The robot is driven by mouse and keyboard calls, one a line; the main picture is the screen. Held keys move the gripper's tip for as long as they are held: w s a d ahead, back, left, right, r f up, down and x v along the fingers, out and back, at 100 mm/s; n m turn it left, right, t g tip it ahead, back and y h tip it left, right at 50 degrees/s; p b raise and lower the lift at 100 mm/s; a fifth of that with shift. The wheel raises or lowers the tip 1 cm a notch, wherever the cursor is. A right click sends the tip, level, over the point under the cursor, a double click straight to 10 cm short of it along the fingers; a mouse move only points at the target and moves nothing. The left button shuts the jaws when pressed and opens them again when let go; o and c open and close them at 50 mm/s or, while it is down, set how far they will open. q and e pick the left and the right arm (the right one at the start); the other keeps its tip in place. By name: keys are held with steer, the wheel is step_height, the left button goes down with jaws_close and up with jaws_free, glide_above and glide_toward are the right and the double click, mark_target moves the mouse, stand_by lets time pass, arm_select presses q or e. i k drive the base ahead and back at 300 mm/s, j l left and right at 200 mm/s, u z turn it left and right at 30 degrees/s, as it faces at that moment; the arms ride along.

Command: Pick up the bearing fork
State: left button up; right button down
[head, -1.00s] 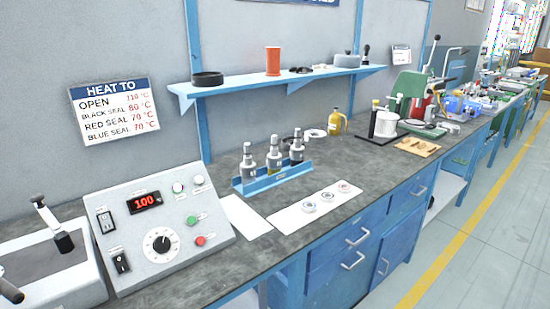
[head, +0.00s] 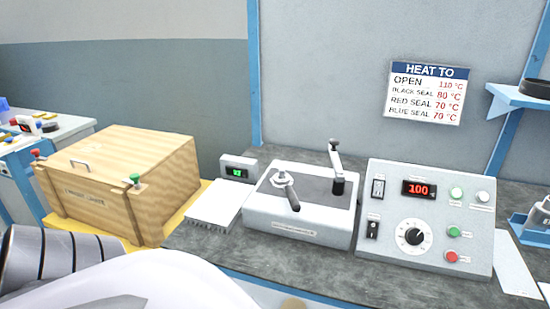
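I cannot make out anything that I can surely call the bearing fork in the head view. A grey-white box-shaped unit (head: 297,222) stands on the bench, with a short black-handled lever (head: 288,190) on its top and an upright arm with a black end (head: 337,170) at its right rear. Neither gripper shows. White and dark-banded parts of my own body fill the lower left and hide the bench's front edge there.
A wooden crate (head: 115,180) with green and red knobs stands on a yellow surface at left. A scale-like unit (head: 212,205) with a green display (head: 237,173) is beside it. A control panel (head: 425,220) reading 100 stands at right. A wall sign (head: 424,93) lists temperatures.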

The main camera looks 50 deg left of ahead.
mark_target(294, 205)
steer(key=u, duration=1.2)
